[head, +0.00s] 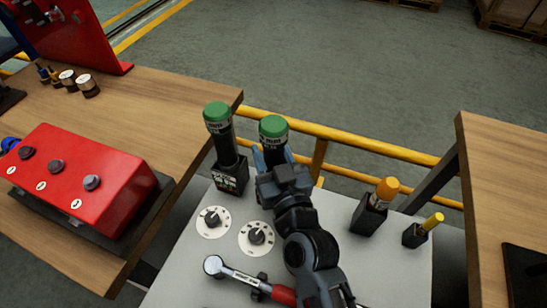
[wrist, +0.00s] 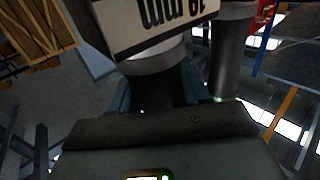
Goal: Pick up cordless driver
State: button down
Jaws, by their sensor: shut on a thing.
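My gripper (head: 272,163) is shut on a dark upright tool with a green cap (head: 273,128) and a pale label band. In the wrist view its white label (wrist: 165,25) with black lettering and its dark shaft (wrist: 165,88) show between the jaws. Its lower end is hidden behind my gripper in the head view, so I cannot tell whether it touches the bench. A similar green-capped tool (head: 221,135) stands to its left in a black block. No label readable here marks either one as the cordless driver.
On the grey bench (head: 190,270), a red-handled wrench (head: 245,277) lies in front, with two white dials (head: 212,221) behind it. Orange-topped (head: 377,200) and yellow-topped (head: 428,225) tools stand right. A red box (head: 75,180) is left. A yellow rail (head: 370,149) runs behind.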

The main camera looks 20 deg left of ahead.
aim_at(270, 116)
jog(key=shift+r, duration=0.15)
jog(key=shift+r+p, duration=0.6)
jog(key=shift+r, duration=0.1)
notch_tip(270, 116, up, 16)
jog(key=shift+r+p, duration=0.25)
jog(key=shift+p, duration=0.4)
jog(key=c, duration=1.1)
grip_release()
grip_shut()
